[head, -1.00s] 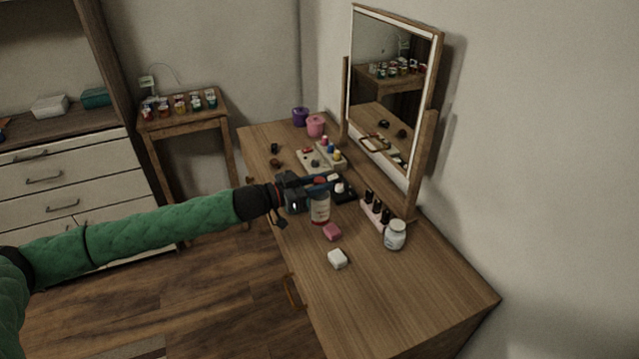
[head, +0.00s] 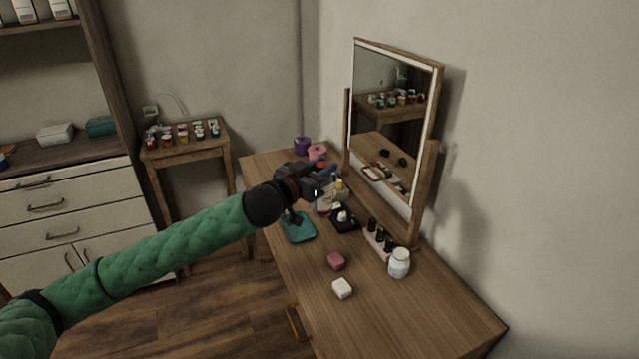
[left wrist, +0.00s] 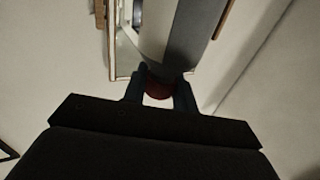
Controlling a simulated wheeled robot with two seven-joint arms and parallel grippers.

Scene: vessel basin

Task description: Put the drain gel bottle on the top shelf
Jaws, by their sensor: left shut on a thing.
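A shelf (head: 40,24) with white boxes shows at the upper left of the head view. My right gripper is out of view.
A framed mirror (head: 390,120) rises behind. A stool (head: 188,150) with small jars stands at the back.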

